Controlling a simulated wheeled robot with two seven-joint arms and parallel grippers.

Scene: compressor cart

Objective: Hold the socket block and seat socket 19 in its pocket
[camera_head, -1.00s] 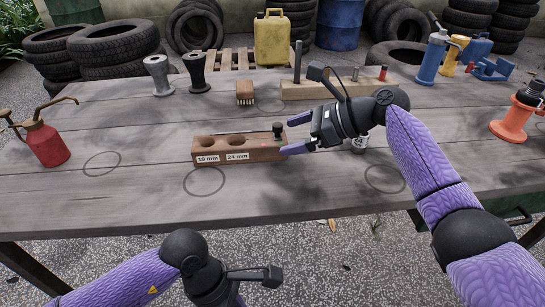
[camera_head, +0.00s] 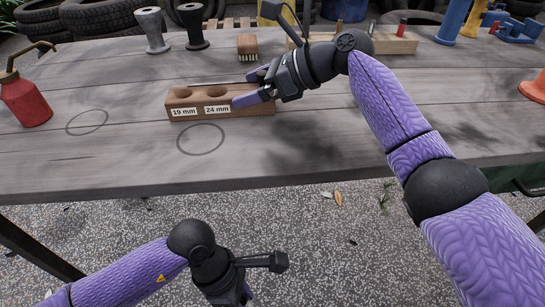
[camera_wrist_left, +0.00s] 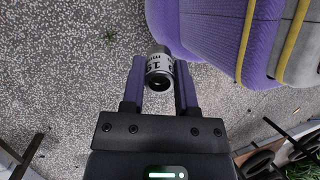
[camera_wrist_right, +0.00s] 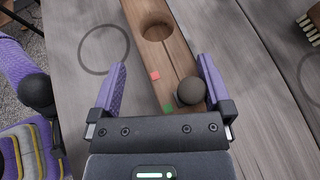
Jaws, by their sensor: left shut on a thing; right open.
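The 19 mm pocket (camera_head: 181,92) looks empty in the head view. My right gripper (camera_head: 243,88) is open at the block's right end. In the right wrist view its fingers lie on either side of the block (camera_wrist_right: 165,65), with gaps visible. A dark round knob (camera_wrist_right: 191,90) stands there. My left gripper (camera_wrist_left: 160,65) is shut on a metal socket (camera_wrist_left: 159,76), whose band text is only partly readable. It is away from the table, over gravel.
A red oil can (camera_head: 24,100) stands at left. Two spools, one grey (camera_head: 152,30) and one black (camera_head: 193,28), and a brush (camera_head: 248,46) stand behind the block. A wooden rack (camera_head: 390,42) is at the back. Table in front of the block is clear.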

